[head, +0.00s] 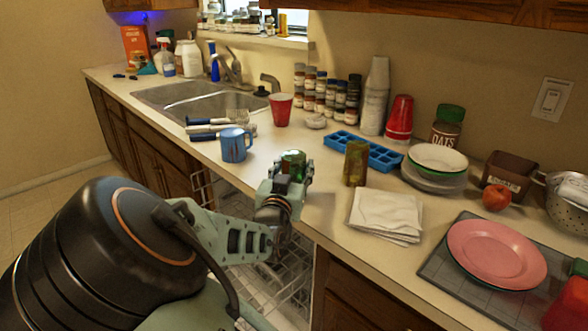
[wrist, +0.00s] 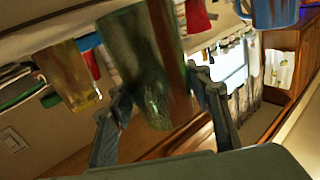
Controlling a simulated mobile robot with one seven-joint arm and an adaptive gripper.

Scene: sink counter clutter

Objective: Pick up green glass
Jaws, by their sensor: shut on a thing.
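The green glass (head: 293,158) is between the fingers of my gripper (head: 289,180), near the front edge of the counter. My gripper is shut on it and hides its lower part in the head view. In the wrist view the green glass (wrist: 143,62) fills the space between the two fingers of my gripper (wrist: 163,108). I cannot tell whether its base touches the counter. A brownish-amber glass (head: 356,163) stands upright to the right, apart from my gripper; it also shows in the wrist view (wrist: 68,76).
A blue mug (head: 235,145) stands to the left, and a red cup (head: 281,110) stands behind. A blue ice tray (head: 362,149) and folded napkins (head: 385,215) lie to the right. The open dishwasher rack (head: 280,270) is below the counter edge.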

